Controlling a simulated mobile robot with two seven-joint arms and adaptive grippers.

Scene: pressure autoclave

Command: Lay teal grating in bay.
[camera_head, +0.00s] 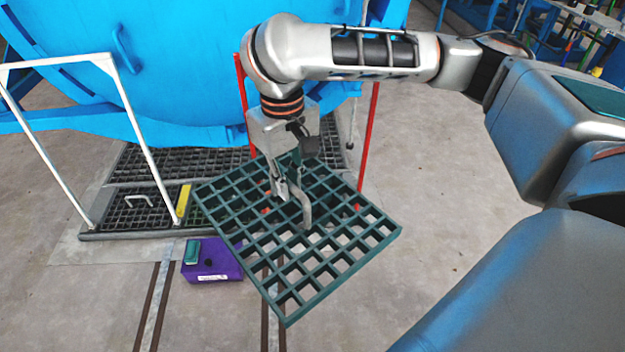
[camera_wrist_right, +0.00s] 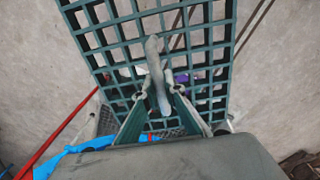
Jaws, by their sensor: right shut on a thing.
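The teal grating (camera_head: 350,266) is a square open-mesh panel, held in the air and tilted in front of the blue vessel. My right gripper (camera_head: 291,190) is shut on the grey handle (camera_head: 307,208) at the grating's middle. In the right wrist view, the fingers (camera_wrist_right: 162,92) close around the handle (camera_wrist_right: 155,68), with the grating's mesh (camera_wrist_right: 105,40) beyond. The dark grated floor platform (camera_head: 135,218) lies below the vessel. A bay opening cannot be made out; the teal grating covers the platform's right front part. My left gripper is out of view.
A yellow block (camera_head: 183,201) sits on the platform beside a panel with a pale handle (camera_head: 139,200). A purple box (camera_head: 212,264) stands on the floor in front. Floor at right is clear.

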